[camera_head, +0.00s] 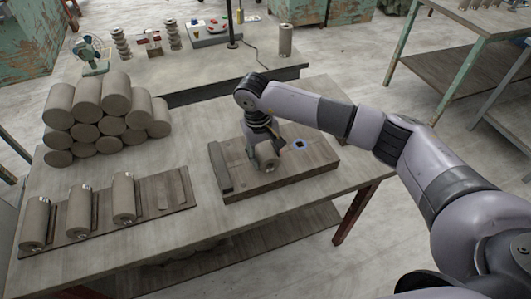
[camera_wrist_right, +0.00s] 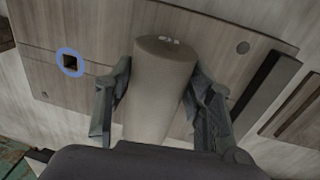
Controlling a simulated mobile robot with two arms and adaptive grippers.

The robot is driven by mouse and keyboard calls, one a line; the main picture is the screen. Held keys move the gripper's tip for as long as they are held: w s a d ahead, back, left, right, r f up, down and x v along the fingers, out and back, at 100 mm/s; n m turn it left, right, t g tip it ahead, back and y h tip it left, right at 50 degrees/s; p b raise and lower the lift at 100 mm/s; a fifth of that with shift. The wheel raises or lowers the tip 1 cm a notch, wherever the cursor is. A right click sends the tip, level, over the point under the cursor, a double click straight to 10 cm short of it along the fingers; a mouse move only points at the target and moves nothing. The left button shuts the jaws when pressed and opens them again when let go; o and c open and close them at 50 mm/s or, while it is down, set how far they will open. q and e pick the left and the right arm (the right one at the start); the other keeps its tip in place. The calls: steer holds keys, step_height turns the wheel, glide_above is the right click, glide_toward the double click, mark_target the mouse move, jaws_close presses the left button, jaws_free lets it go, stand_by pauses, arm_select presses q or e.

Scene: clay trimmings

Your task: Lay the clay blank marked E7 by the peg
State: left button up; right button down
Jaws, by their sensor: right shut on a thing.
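My right gripper (camera_head: 262,143) is shut around a grey clay cylinder (camera_head: 267,156), low over the wooden board (camera_head: 296,176). In the right wrist view the cylinder (camera_wrist_right: 160,85) sits between both fingers (camera_wrist_right: 160,100), its end face turned away from me. The pale mark near that end is too small to read. A blue ring around a dark square (camera_head: 300,144) is on the board to the right of the gripper; I cannot tell whether the square is a peg or a hole. It also shows in the wrist view (camera_wrist_right: 70,62). My left gripper is out of view.
Three clay cylinders (camera_head: 79,209) rest on a plank (camera_head: 172,188) at the front left. Several more are piled (camera_head: 102,103) behind them. A raised bar (camera_head: 221,166) edges the board's left side. Bare table lies between plank and board.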

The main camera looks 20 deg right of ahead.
steer(key=shift+f+b, duration=0.2)
steer(key=shift+b, duration=0.1)
stand_by(0.4)
steer(key=c, duration=1.1)
jaws_free()
steer(key=o, duration=0.4)
steer(key=shift+f, duration=0.1)
steer(key=r, duration=0.4)
steer(key=a+r, duration=0.1)
steer(key=r, duration=0.7)
steer(key=shift+a, duration=0.3)
